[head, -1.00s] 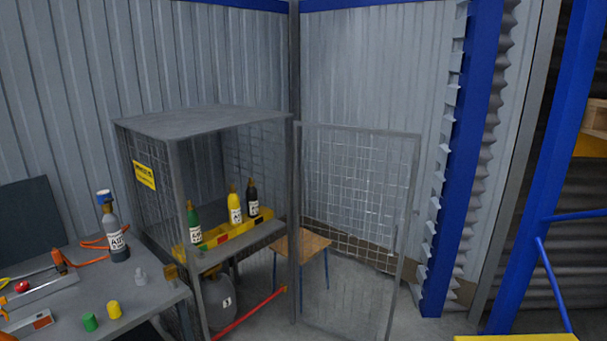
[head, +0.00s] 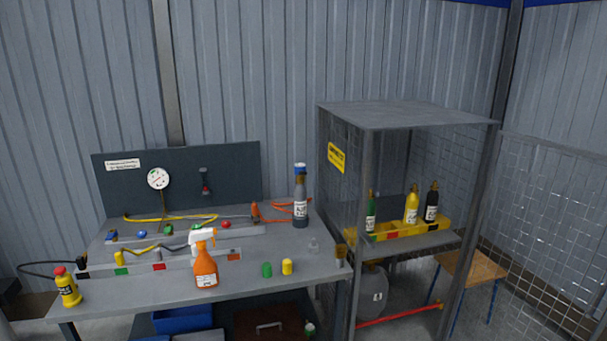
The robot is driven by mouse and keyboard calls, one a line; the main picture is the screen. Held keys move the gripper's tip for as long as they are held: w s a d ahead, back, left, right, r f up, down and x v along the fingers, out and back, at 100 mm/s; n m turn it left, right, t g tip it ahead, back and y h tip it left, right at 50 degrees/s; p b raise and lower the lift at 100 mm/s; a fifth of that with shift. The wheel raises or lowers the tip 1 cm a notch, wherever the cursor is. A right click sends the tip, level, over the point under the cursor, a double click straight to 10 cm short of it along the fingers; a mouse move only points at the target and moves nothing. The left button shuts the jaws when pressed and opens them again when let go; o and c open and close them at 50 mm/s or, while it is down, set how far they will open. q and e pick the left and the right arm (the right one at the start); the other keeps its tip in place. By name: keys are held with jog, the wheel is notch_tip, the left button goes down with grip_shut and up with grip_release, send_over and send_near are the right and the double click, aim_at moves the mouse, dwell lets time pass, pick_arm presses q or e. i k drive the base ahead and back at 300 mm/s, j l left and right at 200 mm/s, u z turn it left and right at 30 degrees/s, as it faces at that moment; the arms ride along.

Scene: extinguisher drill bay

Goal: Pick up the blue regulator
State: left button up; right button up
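A blue-and-white piece (head: 300,169) sits on top of a dark grey labelled bottle (head: 300,206) at the back right of the grey workbench (head: 330,276). It may be the blue regulator, but it is too small to tell. Two other small blue things lie at the bench's left: a blue block (head: 112,236) and a blue round piece (head: 142,234). Neither of my grippers is in view.
On the bench are an orange spray bottle (head: 206,268), a small yellow extinguisher (head: 67,288), green (head: 267,270) and yellow (head: 287,267) caps, and hoses. A gauge (head: 158,179) hangs behind. To the right, a mesh cage (head: 400,117) holds green, yellow and black bottles.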

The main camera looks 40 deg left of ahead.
aim_at(298, 166)
jog(key=u, duration=1.75)
jog(key=j, duration=0.1)
